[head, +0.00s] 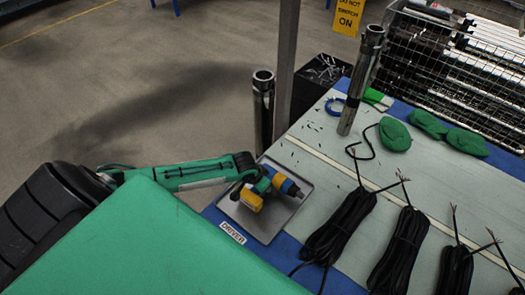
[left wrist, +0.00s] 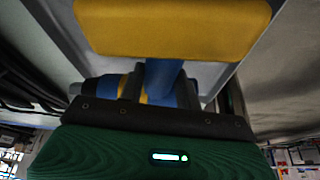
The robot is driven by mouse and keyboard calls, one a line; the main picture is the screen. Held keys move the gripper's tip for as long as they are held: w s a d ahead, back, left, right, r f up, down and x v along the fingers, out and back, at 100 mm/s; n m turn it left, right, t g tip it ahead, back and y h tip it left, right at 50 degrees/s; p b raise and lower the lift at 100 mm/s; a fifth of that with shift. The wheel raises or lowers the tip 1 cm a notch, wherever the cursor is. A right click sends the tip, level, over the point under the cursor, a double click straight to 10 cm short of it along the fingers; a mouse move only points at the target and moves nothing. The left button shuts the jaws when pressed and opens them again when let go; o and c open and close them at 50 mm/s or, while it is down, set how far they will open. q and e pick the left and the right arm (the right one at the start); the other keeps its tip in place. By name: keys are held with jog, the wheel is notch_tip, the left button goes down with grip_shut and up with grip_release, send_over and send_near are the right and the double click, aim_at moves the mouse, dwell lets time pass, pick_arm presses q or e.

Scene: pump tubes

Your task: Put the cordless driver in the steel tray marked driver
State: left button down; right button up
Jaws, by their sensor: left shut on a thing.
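The cordless driver (head: 285,184) is blue, yellow and black. In the head view it is over the steel tray (head: 262,233), within the tray's outline. The tray's near edge carries a white label (head: 232,232) reading DRIVER. My left gripper (head: 258,183) comes in from the left and is shut on the driver. In the left wrist view the driver's yellow base (left wrist: 175,28) and blue handle (left wrist: 162,80) fill the space in front of the gripper, with the grey tray behind. I cannot tell whether the driver touches the tray floor. My right gripper is not in view.
Black cable bundles (head: 340,225) lie right of the tray. Green pads (head: 395,134) lie farther back. A steel pump tube (head: 362,80) stands at the bench's far side, and another (head: 263,105) stands by a post (head: 287,70). A wire cage (head: 460,65) is at the back right.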

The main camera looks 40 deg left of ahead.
pick_arm(q)
jog(key=shift+w+f, duration=0.15)
jog(key=shift+f, duration=0.9)
